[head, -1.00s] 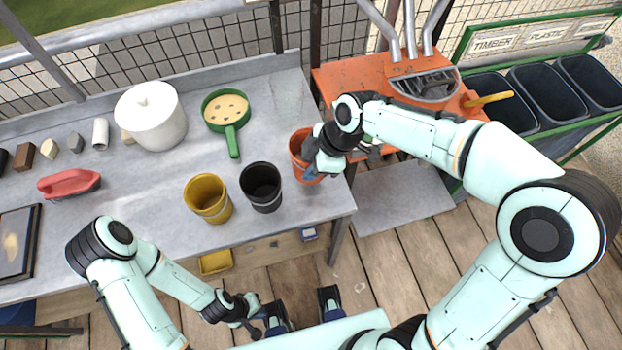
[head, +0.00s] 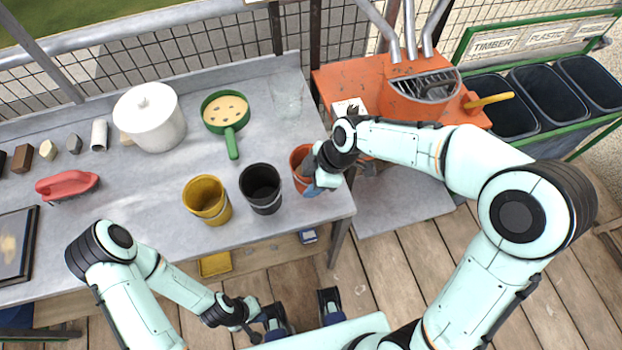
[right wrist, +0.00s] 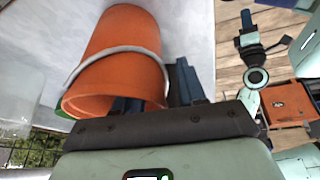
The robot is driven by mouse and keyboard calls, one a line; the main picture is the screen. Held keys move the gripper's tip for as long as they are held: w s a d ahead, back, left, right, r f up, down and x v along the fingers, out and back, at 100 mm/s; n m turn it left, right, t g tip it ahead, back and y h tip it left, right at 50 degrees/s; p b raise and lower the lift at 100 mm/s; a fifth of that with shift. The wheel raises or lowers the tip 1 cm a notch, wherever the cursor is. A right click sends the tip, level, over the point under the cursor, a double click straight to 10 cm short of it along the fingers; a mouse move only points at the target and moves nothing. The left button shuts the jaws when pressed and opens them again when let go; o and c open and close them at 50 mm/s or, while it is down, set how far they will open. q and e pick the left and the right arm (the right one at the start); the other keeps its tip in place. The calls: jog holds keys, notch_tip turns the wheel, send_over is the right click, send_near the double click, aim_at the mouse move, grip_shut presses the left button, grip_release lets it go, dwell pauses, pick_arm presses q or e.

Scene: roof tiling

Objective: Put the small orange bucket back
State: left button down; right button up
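The small orange bucket (head: 298,184) stands upright near the right end of the bench, just right of the black bucket (head: 262,188). In the right wrist view the orange bucket (right wrist: 122,50) shows its pale handle. My right gripper (head: 314,180) is at its rim, with one finger inside and the other outside. In the right wrist view the fingers of this gripper (right wrist: 157,95) are apart, with a gap between the outer finger and the bucket wall. My left gripper (head: 266,322) is low in front of the bench; its fingers are not clear.
A yellow bucket (head: 207,200) stands left of the black one. A green pan (head: 226,112), a white pot (head: 150,117) and a faint clear container (head: 288,100) are behind. An orange machine (head: 420,102) stands right of the bench (head: 120,220).

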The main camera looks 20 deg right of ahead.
jog(key=p+v, duration=0.1)
jog(key=v, duration=1.1)
jog(key=shift+s, duration=0.1)
